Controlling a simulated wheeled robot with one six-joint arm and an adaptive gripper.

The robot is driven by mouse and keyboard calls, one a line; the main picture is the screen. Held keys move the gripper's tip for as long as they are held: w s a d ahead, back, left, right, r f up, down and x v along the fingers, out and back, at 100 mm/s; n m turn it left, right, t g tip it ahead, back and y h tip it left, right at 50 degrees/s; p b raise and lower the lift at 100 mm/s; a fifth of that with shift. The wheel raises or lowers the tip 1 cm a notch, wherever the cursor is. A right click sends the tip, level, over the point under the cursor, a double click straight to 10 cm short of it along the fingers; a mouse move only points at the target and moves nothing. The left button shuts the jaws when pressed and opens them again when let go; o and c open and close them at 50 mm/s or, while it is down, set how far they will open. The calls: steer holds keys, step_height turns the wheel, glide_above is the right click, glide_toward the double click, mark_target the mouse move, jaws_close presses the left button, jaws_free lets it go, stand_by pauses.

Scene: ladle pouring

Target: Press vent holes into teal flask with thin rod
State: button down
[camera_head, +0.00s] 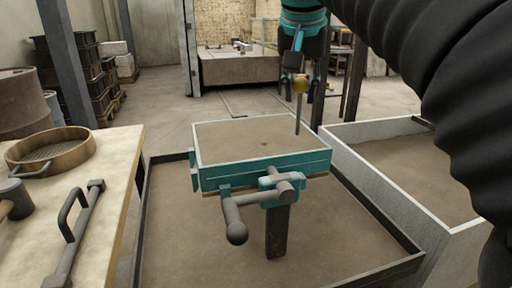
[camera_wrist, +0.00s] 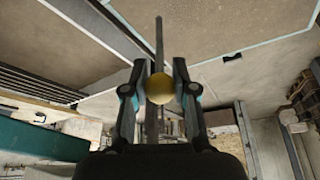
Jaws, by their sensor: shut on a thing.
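The teal flask (camera_head: 265,175) is a square frame filled with brown sand (camera_head: 235,135), at the centre of the head view. One small dark hole (camera_head: 263,144) shows in the sand, near the middle. My gripper (camera_head: 300,85) is above the flask's back right part, shut on the yellow ball handle of the thin rod (camera_head: 298,115). The rod points down, nearly upright, its tip over the sand towards the right edge; I cannot tell whether it touches. In the wrist view, the ball (camera_wrist: 160,89) sits between both fingers and the rod (camera_wrist: 159,40) extends away from them.
A clamp with a dark handle (camera_head: 236,232) juts from the flask's front. A low dark-rimmed tray (camera_head: 170,255) lies underneath. A pale-walled sand bin (camera_head: 385,185) stands at right. A bench (camera_head: 115,165) at left holds a round sieve (camera_head: 50,150) and tools.

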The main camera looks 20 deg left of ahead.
steer(key=shift+f+b, duration=0.3)
steer(key=shift+f, duration=0.3)
steer(key=shift+r, duration=0.15)
steer(key=shift+r+p, duration=0.8)
steer(key=shift+r, duration=0.2)
steer(key=w+a, duration=0.4)
steer(key=w, duration=0.4)
steer(key=shift+a, duration=0.4)
steer(key=shift+f, duration=0.25)
